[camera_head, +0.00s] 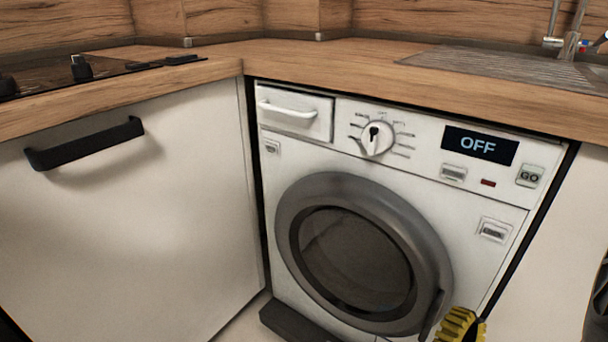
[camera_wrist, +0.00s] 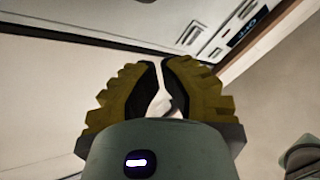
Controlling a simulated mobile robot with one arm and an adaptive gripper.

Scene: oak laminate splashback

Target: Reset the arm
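My gripper (camera_wrist: 162,66) shows in the wrist view with its two ridged yellow fingers a little apart. A narrow light gap runs between them, and I see nothing held there. In the head view, part of the yellow gripper (camera_head: 461,325) shows at the bottom edge, in front of the lower right of the washing machine (camera_head: 480,215). Whether it touches the machine cannot be told. The machine's round grey door (camera_head: 357,262) looks closed, and its display (camera_head: 480,146) reads OFF.
A white cabinet front (camera_head: 150,220) with a black handle (camera_head: 85,143) stands left of the machine. A wooden worktop (camera_head: 330,65) runs above, with a hob (camera_head: 75,72) at left and a sink drainer (camera_head: 510,72) at right. A detergent drawer (camera_head: 293,115) looks shut.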

